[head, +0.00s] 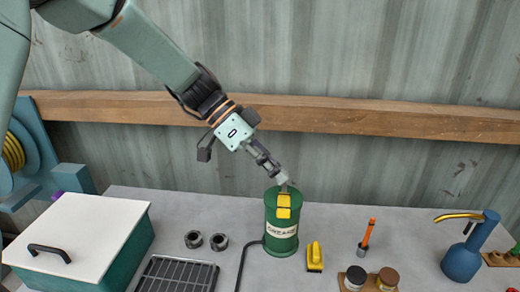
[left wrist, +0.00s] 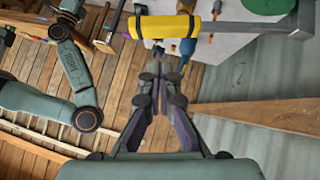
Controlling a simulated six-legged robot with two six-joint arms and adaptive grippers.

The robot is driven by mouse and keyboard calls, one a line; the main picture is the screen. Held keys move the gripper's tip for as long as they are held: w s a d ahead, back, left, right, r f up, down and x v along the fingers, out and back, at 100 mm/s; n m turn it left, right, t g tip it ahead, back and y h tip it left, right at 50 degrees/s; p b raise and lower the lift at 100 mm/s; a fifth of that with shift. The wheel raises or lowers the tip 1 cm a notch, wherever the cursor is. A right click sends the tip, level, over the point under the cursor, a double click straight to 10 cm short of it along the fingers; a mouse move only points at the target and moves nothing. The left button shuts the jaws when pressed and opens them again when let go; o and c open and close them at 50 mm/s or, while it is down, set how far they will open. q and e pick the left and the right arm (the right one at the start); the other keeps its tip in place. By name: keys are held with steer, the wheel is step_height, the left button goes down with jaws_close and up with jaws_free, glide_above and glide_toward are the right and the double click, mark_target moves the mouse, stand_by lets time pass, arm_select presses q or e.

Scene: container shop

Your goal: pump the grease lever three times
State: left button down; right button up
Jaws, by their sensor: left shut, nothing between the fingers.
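A green grease can (head: 281,236) with a "GREASE" label stands upright on the grey bench. Its lever has a yellow grip (head: 284,205), which shows in front of the can's upper part. In the left wrist view the yellow grip (left wrist: 180,27) sits on a grey bar (left wrist: 255,29) running to the right. My left gripper (head: 284,182) comes down from the upper left. Its tips are close above the yellow grip; I cannot tell whether they touch. The left wrist view shows its fingers (left wrist: 160,68) together and empty. My right gripper does not show.
On the bench (head: 345,220) are a yellow-and-black block (head: 315,257), an orange-handled tool (head: 367,236), two jars, a blue oil can (head: 467,252), two metal rings, a black rack (head: 177,274) and a white-lidded box (head: 80,231). A wooden beam (head: 380,118) crosses the wall behind.

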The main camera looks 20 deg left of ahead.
mark_target(289, 202)
arm_select(q)
steer(key=f, duration=0.3)
steer(key=shift+s+d+f, duration=0.1)
steer(key=shift+s+f, duration=0.1)
steer(key=shift+s, duration=0.15)
steer(key=shift+s, duration=0.1)
steer(key=shift+d, duration=0.1)
